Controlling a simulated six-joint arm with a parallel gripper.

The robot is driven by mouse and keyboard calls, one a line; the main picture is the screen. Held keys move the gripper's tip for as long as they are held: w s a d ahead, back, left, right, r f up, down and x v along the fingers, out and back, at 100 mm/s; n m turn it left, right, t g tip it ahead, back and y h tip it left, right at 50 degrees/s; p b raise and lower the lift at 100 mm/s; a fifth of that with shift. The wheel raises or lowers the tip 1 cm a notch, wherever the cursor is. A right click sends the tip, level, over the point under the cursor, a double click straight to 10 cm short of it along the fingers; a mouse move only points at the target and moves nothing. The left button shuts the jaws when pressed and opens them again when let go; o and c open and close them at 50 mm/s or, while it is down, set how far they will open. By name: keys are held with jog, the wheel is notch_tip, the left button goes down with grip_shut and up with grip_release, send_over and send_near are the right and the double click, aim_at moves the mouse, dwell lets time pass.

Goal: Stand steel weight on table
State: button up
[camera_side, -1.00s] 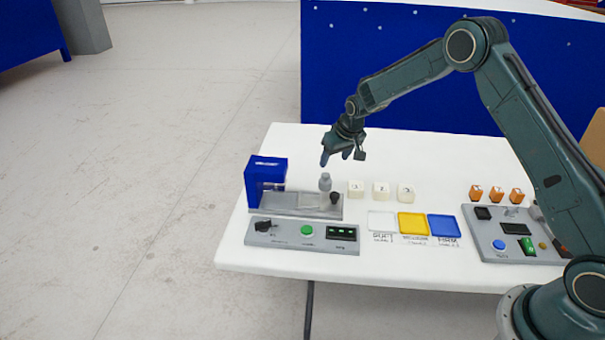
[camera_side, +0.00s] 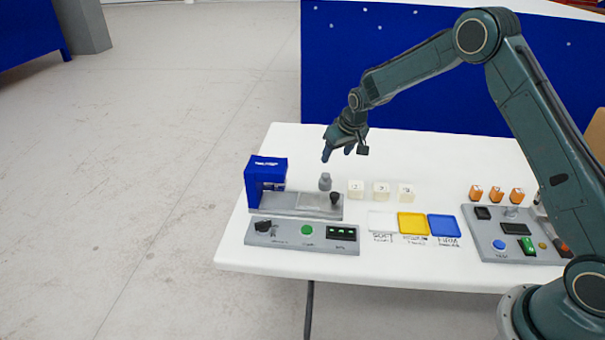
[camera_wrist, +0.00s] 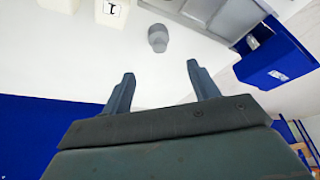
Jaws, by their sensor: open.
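The steel weight (camera_side: 325,182) is a small grey cylinder with a narrower knob on top. It stands upright on the white table (camera_side: 270,262), just behind the grey base of the blue press. It also shows in the wrist view (camera_wrist: 158,38), beyond the fingertips and roughly between them. My gripper (camera_side: 337,157) is above the weight, open and empty, apart from it. In the wrist view its two fingers (camera_wrist: 160,75) are spread with nothing between them.
The blue press (camera_side: 265,180) stands left of the weight. Several white foam cubes (camera_side: 381,190) stand to its right. White, yellow (camera_side: 413,224) and blue trays lie in front. A control panel (camera_side: 302,234) is at the front left; orange blocks (camera_side: 496,194) and another grey panel are at right.

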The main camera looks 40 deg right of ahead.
jog(key=s+a+r, duration=0.2)
jog(key=s+r, duration=0.6)
jog(key=r, duration=0.2)
jog(key=s+a+r, duration=0.3)
jog(key=s+r, duration=0.6)
jog(key=r, duration=0.1)
jog(key=s+a+r, duration=0.1)
jog(key=s, duration=1.1)
jog(key=s+a+r+n+t, duration=0.1)
jog(key=s+a, duration=0.1)
jog(key=s, duration=1.1)
jog(key=shift+s+r+y, duration=0.2)
jog(key=shift+r+y, duration=0.1)
jog(key=shift+r, duration=0.1)
jog(key=shift+c, duration=0.2)
